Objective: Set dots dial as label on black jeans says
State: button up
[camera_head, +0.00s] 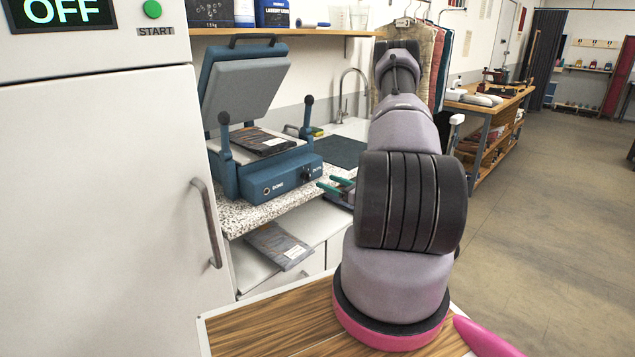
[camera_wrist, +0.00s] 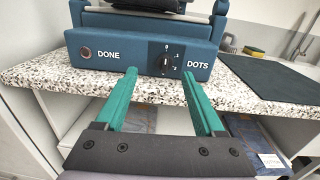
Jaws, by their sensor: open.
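A blue press (camera_head: 265,182) with its lid raised stands on the speckled counter. Its DOTS dial (camera_wrist: 166,61) is a black knob with small marks around it; the exact setting is too small to read. The dial also shows in the head view (camera_head: 307,173). Dark folded jeans (camera_head: 262,141) with a small pale label, unreadable here, lie on the press's lower plate; their edge shows in the wrist view (camera_wrist: 148,5). My gripper (camera_wrist: 159,72) is open and empty, with green fingers pointing at the press front, apart from the dial. It also shows in the head view (camera_head: 325,181).
A DONE button (camera_wrist: 86,52) is left of the dial. Another folded garment (camera_head: 278,246) with a white label lies on the shelf below the counter (camera_head: 240,222). A dark mat (camera_wrist: 268,77) and sink are to the right. A white cabinet (camera_head: 100,200) stands at left.

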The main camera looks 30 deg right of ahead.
aim_at(310, 176)
jog(key=shift+m+h, duration=0.3)
jog(key=x, duration=0.6)
jog(key=f+x, duration=0.1)
jog(key=x, duration=0.2)
jog(key=shift+w+d, duration=0.2)
jog(key=shift+w, duration=0.3)
grip_shut()
